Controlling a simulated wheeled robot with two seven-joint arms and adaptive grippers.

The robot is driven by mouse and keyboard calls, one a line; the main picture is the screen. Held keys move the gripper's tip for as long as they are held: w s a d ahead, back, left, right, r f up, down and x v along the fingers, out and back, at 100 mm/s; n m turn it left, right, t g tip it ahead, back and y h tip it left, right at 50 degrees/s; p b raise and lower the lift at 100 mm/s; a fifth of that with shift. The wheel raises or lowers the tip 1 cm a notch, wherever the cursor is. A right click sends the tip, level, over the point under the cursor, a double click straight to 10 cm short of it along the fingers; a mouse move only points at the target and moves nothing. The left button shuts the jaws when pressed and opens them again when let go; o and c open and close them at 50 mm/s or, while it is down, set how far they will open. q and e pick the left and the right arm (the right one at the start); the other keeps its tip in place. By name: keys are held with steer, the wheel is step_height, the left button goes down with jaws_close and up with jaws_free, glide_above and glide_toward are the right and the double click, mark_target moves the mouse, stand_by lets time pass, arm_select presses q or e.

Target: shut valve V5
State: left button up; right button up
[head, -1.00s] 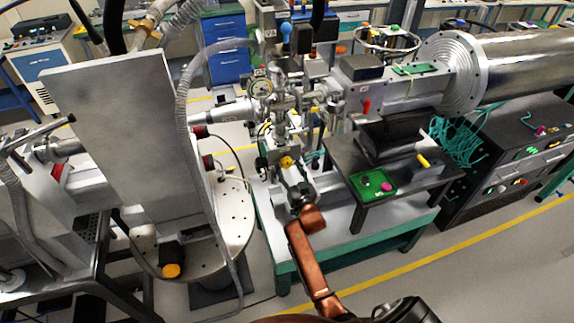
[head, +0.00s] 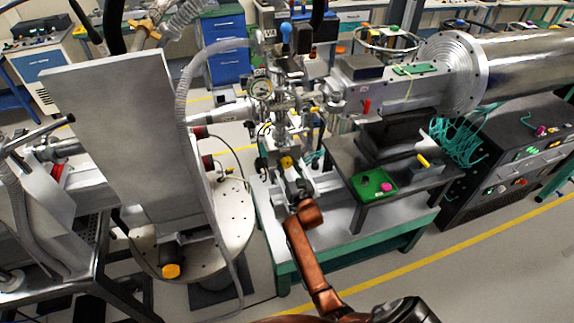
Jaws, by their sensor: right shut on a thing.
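The valve assembly (head: 281,120) is a cluster of metal fittings with a round gauge (head: 261,88) and a blue-topped handle (head: 286,30). I cannot read which valve is V5. A small yellow part (head: 286,161) shows low on the cluster. My right gripper (head: 291,174) is at the end of the copper-coloured arm, just below that yellow part. It is shut on a small valve part, probably the valve handle, which the fingers mostly hide. My left gripper is not in view.
A dark raised stand (head: 345,157) with a green tray (head: 372,184) stands right of my right gripper. A large grey panel (head: 120,130) and round plate (head: 235,225) are at left. A hose (head: 183,100) hangs between. Floor is open at lower right.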

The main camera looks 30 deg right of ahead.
steer(key=shift+c, duration=0.8)
steer(key=shift+m+p, duration=0.5)
steer(key=shift+p, duration=0.1)
steer(key=o, duration=1.1)
steer(key=v, duration=1.2)
steer(key=shift+a, duration=0.1)
